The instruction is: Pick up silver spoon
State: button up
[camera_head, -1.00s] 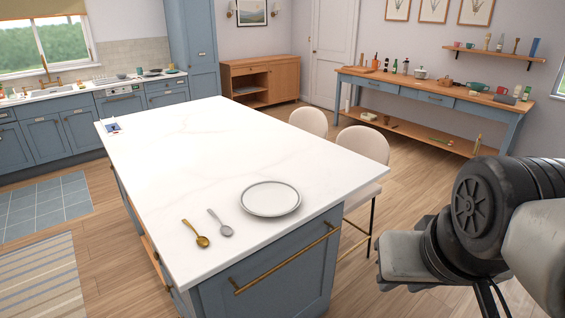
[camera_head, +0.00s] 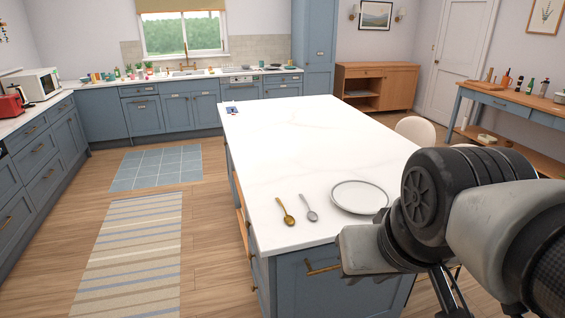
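The silver spoon (camera_head: 309,208) lies on the white island top (camera_head: 290,150), near its front edge. It sits between a gold spoon (camera_head: 286,211) on its left and a round pale plate (camera_head: 359,197) on its right, apart from both. My arm reaches in from the right and covers the island's front right corner. My gripper's fingers cannot be made out, so whether it is open or shut does not show. The arm's visible part is to the right of the silver spoon, and nothing of it touches the spoon in this view.
A small dark item (camera_head: 232,110) lies at the island's far left corner. A cream stool (camera_head: 415,131) stands at the island's right side. Open floor with a striped rug (camera_head: 130,250) and a blue tiled mat (camera_head: 155,167) is on the left. Most of the island top is clear.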

aim_at(313, 217)
jog(key=i+l, duration=0.25)
jog(key=i, duration=0.15)
jog(key=i+l, duration=0.2)
jog(key=i, duration=0.2)
jog(key=i+l+u, duration=0.1)
jog(key=i+l, duration=0.15)
jog(key=i, duration=0.15)
